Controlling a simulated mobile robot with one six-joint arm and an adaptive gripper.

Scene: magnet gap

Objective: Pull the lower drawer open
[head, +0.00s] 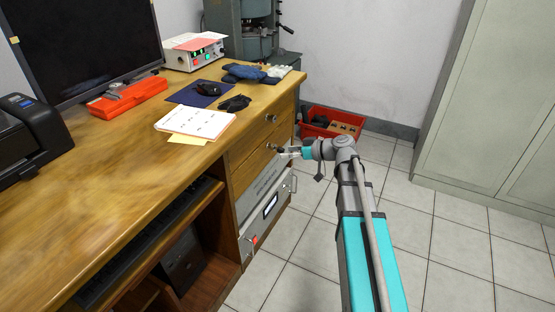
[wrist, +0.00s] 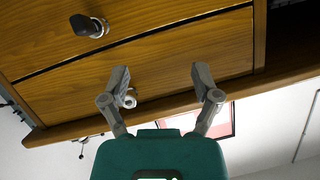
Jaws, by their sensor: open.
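The lower drawer (head: 248,168) is a shut wooden front under the upper drawer (head: 249,139) in the desk's right side. The wrist view looks upside down, so I take the upper wooden front there as the lower drawer (wrist: 40,35). Its dark knob (wrist: 90,27) lies up and left of the fingertips. The upper drawer's silver knob (wrist: 130,101) shows beside the left finger. My gripper (head: 284,152) is close in front of the lower drawer, and its fingers hide part of the knob area in the head view. In the wrist view my gripper (wrist: 160,72) is open and empty.
A grey instrument (head: 265,200) with handles sits below the drawers. A red crate (head: 343,117) stands on the floor behind my gripper. The desk top (head: 110,170) holds papers, gloves and devices. Tiled floor (head: 450,225) is clear to the right, up to grey cabinets (head: 500,110).

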